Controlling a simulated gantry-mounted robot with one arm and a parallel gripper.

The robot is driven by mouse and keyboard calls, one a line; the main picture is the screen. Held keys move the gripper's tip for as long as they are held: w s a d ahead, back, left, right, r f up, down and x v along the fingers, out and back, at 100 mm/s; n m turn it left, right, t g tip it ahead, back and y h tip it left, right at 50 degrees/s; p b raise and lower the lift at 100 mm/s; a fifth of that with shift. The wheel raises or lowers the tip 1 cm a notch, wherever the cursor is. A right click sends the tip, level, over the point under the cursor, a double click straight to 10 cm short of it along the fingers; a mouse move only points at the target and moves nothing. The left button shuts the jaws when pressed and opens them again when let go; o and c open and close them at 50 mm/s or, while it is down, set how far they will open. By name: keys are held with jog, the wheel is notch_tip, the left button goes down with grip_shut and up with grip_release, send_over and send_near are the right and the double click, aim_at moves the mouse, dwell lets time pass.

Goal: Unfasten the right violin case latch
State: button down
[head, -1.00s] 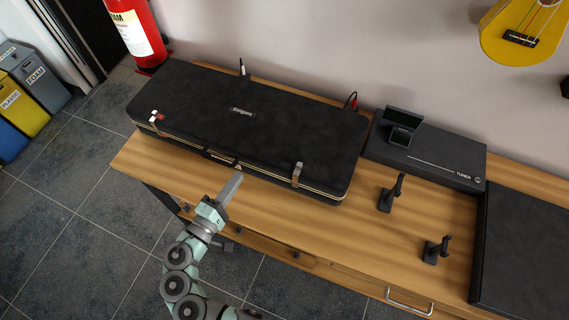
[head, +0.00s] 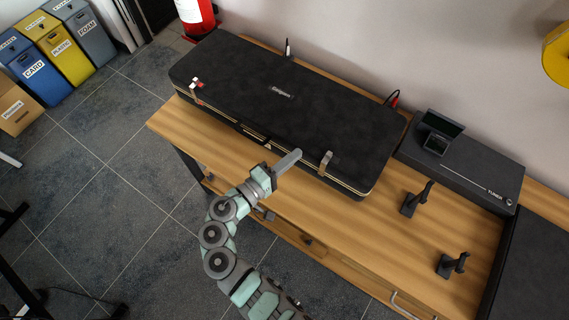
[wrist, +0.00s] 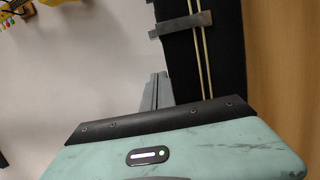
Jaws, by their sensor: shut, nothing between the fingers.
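The black violin case (head: 290,110) lies closed on the wooden bench. Its right latch (head: 325,162) is a metal strap over the front seam near the right end; it looks flat against the case. The latch also shows at the top of the wrist view (wrist: 180,25), across the pale seam lines. The left latch (head: 197,90) shows white and red parts. My gripper (head: 290,160) is shut and empty, its fingers just left of the right latch near the case's front edge. In the wrist view the finger tips (wrist: 160,78) are short of the latch, apart from it.
A handle (head: 252,132) sits mid-front on the case. A tuner box (head: 460,170) stands right of the case. Two small black stands (head: 416,199) (head: 453,264) rise from the bench at right. The bench strip before the case is clear.

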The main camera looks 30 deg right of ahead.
aim_at(329, 155)
jog(key=s+d, duration=0.3)
jog(key=d, duration=0.2)
jog(key=shift+d, duration=0.25)
